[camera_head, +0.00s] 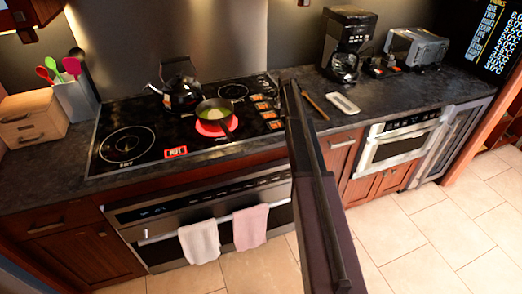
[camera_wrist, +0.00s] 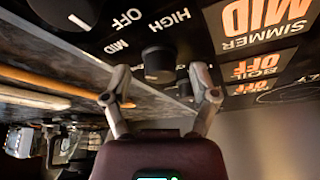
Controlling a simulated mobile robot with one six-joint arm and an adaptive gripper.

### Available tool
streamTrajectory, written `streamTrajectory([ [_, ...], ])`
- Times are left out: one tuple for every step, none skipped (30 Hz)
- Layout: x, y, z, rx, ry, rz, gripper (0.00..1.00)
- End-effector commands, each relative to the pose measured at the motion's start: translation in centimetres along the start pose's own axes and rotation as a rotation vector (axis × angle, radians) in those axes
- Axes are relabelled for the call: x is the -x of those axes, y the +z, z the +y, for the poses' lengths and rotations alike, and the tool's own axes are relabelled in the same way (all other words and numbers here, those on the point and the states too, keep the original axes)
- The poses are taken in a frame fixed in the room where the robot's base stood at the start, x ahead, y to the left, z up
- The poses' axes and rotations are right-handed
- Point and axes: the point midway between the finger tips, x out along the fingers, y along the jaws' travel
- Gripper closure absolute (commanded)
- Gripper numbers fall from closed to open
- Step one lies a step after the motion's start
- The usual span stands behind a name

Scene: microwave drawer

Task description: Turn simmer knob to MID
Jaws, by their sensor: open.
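In the wrist view, a dark round knob (camera_wrist: 159,63) sits on the black cooktop panel between my two fingertips. MID, OFF and HIGH are printed around it. My gripper (camera_wrist: 163,82) is open, with a finger on either side of the knob; whether they touch it I cannot tell. A second knob (camera_wrist: 66,12) with a white pointer mark shows at the top left. An orange display (camera_wrist: 262,22) reads SIMMER MID, and another display (camera_wrist: 258,68) reads BOIL OFF. In the head view, my arm hides part of the cooktop's (camera_head: 135,118) right edge and my fingertips.
A pan (camera_head: 214,108) sits on a glowing red burner, with a kettle (camera_head: 182,93) behind it. A wooden stick (camera_head: 314,106) and a white dish (camera_head: 342,104) lie right of my arm. A coffee maker (camera_head: 347,40) stands at the back. Towels (camera_head: 200,241) hang on the oven.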

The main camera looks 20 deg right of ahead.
Motion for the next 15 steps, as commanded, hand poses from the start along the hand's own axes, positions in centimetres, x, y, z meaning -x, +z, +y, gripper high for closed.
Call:
streamTrajectory([
  [0.00,0.01,0.06,0.023,-0.010,0.000,0.24],
  [0.00,0.00,0.06,0.038,-0.017,0.000,0.24],
  [0.00,0.01,0.07,0.059,-0.025,0.000,0.24],
  [0.00,0.01,0.07,0.076,-0.032,0.000,0.24],
  [0.00,0.01,0.06,0.092,-0.039,0.000,0.24],
  [0.00,0.00,0.05,0.112,-0.048,-0.001,0.24],
  [-0.01,0.00,0.06,0.128,-0.054,-0.001,0.24],
  [-0.01,0.00,0.05,0.145,-0.060,-0.001,0.24],
  [0.00,0.00,0.04,0.165,-0.070,0.000,0.24],
  [0.00,0.00,0.05,0.181,-0.076,0.000,0.24],
  [-0.01,-0.01,0.06,0.197,-0.082,-0.001,0.24],
  [-0.01,-0.02,0.06,0.218,-0.091,-0.001,0.24],
  [-0.01,-0.02,0.06,0.233,-0.098,-0.001,0.24],
  [-0.01,-0.02,0.08,0.249,-0.104,0.000,0.24],
  [-0.02,-0.03,0.11,0.271,-0.113,0.000,0.24],
])
